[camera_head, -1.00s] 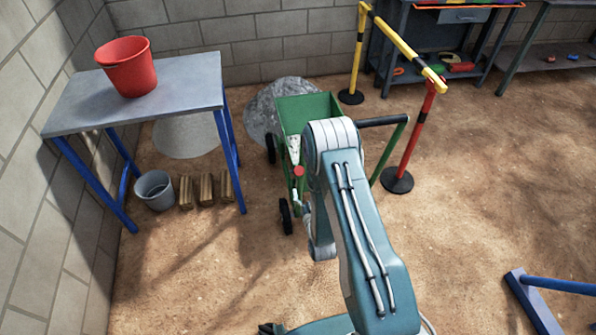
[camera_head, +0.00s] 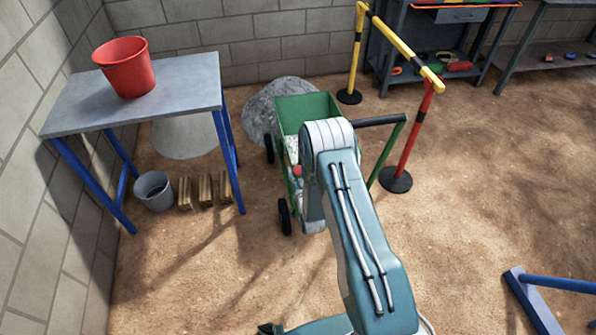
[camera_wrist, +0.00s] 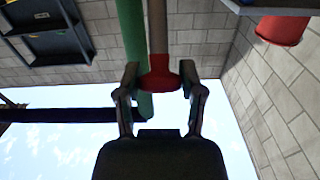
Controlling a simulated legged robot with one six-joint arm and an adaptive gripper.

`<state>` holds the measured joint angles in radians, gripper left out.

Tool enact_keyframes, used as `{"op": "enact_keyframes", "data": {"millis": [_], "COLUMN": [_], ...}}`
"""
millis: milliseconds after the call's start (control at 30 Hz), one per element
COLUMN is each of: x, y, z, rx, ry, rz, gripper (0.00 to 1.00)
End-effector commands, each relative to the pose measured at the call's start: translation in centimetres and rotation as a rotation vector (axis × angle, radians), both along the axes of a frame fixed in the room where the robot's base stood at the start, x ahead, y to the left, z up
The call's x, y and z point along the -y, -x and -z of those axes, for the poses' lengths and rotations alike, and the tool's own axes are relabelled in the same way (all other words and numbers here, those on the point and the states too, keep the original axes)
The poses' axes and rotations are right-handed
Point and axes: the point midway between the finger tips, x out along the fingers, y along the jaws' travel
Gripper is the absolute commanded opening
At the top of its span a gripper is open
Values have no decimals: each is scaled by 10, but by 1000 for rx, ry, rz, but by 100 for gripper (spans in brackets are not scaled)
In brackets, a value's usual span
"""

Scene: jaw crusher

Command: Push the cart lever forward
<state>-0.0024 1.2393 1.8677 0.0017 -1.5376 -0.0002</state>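The green cart (camera_head: 305,104) stands ahead of me, with black wheels and a dark handle bar. Its lever shows in the wrist view as a brown-grey rod with a red knob (camera_wrist: 160,80), beside a green post (camera_wrist: 133,40). My gripper (camera_wrist: 160,72) is open, its two fingers on either side of the red knob. The gap to each finger is small; I cannot tell whether they touch it. In the head view my arm hides the gripper and most of the lever; a bit of red shows at its left edge.
A table (camera_head: 185,85) with a red bucket (camera_head: 124,68) stands left. A grey bucket (camera_head: 154,190) and wooden blocks (camera_head: 205,190) are below it. Red (camera_head: 410,140) and yellow (camera_head: 358,50) barrier posts stand right of the cart.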

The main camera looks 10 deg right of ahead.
Motion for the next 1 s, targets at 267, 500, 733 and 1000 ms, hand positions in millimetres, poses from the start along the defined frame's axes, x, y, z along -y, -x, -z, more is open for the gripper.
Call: {"op": "enact_keyframes", "data": {"millis": [267, 500, 733, 1000], "x": [0, 0, 0, 0], "y": [-5, -17, -17, -17], "z": [-4, -14, -15, -13], "rx": [1, 5, 7, 2], "ry": [0, 0, 0, 0], "rz": [-1, -1, -1, 0], "gripper": [0, 0, 85, 85]}}
